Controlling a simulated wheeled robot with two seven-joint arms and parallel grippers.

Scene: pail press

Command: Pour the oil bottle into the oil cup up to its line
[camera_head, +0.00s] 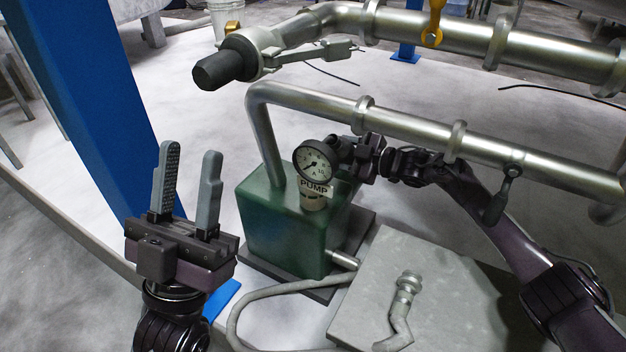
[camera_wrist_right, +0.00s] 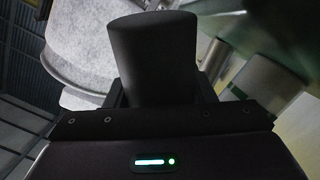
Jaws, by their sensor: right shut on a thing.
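A dark cylinder (camera_wrist_right: 152,55), which looks like the oil bottle, stands between the fingers of my right gripper in the right wrist view. It is tilted, and its mouth and contents cannot be made out. In the head view my right gripper (camera_head: 345,153) is beside the round gauge, above the green pump, and the gauge partly hides it and what it holds. A small cream cup-like part (camera_head: 313,203), perhaps the oil cup, sits under the PUMP label. Its line and any oil cannot be made out. My left gripper (camera_head: 187,186) is open and empty, fingers up, left of the pump.
The green pump (camera_head: 285,240) carries the pressure gauge (camera_head: 313,163). Metal pipes (camera_head: 410,120) run behind my right arm. A dark-ended pipe fitting (camera_head: 222,68) juts out above. A blue post (camera_head: 85,100) stands left. A grey slab (camera_head: 450,300) with a hose fitting (camera_head: 405,295) lies front right.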

